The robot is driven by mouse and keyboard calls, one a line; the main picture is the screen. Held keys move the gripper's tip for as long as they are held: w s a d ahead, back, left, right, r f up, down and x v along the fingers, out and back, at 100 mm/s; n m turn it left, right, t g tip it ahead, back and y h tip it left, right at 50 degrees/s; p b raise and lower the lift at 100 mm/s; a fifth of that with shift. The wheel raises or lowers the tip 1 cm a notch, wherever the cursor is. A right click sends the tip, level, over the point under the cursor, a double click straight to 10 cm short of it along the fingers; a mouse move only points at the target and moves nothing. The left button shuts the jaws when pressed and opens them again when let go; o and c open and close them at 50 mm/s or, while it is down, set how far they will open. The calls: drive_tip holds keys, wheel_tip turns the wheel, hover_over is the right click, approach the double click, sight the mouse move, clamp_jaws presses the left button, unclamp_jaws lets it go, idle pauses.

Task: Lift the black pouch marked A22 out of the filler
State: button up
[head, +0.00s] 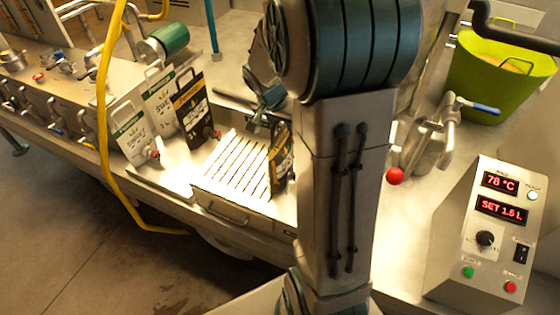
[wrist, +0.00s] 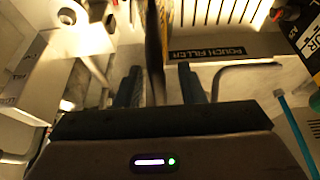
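A black pouch with an orange-yellow print (head: 282,158) stands upright at the right end of the slotted filler (head: 228,210), partly hidden by my arm. I cannot read an A22 mark on it. My gripper (head: 262,118) is just above and behind its top in the head view. In the wrist view my gripper (wrist: 161,88) has its two fingers apart, with the dark, edge-on pouch (wrist: 155,50) between them. A gap shows on both sides of it, so the gripper looks open. The filler's front carries a POUCH FILLER label (wrist: 222,52).
Another black pouch (head: 195,110) and white pouches (head: 132,132) stand left of the filler. A yellow hose (head: 103,120) hangs in front. A red-knobbed lever (head: 395,175), a control box (head: 492,235) and a green tub (head: 500,75) are at right.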

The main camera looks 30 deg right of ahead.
drive_tip(key=shift+f, duration=0.25)
clamp_jaws()
idle(1.2)
drive_tip(key=shift+w+d+r, duration=0.1)
drive_tip(key=shift+w+r, duration=0.05)
